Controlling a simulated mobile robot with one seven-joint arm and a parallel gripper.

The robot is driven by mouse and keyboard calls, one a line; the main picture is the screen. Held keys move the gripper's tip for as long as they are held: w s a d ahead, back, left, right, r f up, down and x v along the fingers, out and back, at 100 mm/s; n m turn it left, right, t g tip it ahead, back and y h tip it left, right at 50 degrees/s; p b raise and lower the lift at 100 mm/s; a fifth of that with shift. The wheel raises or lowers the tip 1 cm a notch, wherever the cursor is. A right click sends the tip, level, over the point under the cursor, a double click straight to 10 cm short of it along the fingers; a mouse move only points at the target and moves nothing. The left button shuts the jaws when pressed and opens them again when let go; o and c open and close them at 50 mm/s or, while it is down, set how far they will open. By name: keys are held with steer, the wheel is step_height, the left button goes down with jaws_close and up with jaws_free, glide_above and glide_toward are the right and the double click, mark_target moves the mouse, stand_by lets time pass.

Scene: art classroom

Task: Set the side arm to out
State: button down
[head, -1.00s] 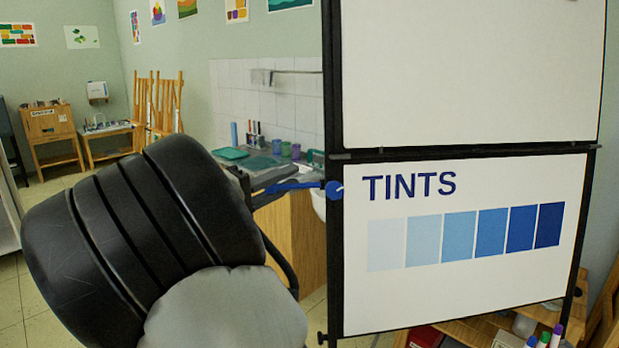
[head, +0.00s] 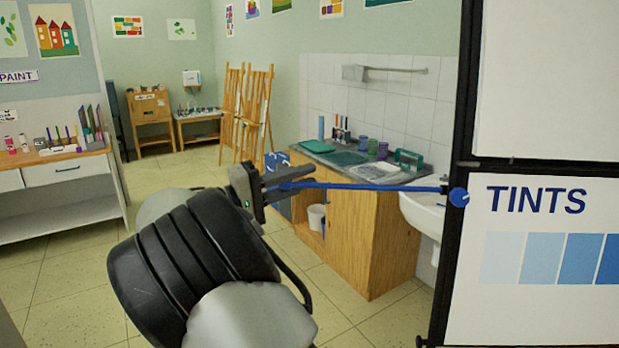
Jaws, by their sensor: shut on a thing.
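The side arm (head: 375,187) is a thin blue bar in the head view. It juts out to the left, roughly level, from a round blue pivot (head: 459,196) on the black frame edge of the easel board (head: 545,260) marked TINTS. My gripper (head: 284,187) is shut on the bar's left end, well clear of the frame. The jaws partly hide that end of the bar.
Behind the bar stand a wooden sink cabinet (head: 372,245) and a white basin (head: 424,214). Wooden easels (head: 254,115) stand farther back. A white shelf unit (head: 70,195) is at the left. Tiled floor (head: 75,290) lies open between.

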steer(key=shift+a, duration=0.25)
steer(key=c, duration=1.6)
jaws_free()
steer(key=shift+a, duration=0.15)
steer(key=v, duration=1.7)
steer(key=shift+s+a+f, duration=0.1)
steer(key=shift+f, duration=0.05)
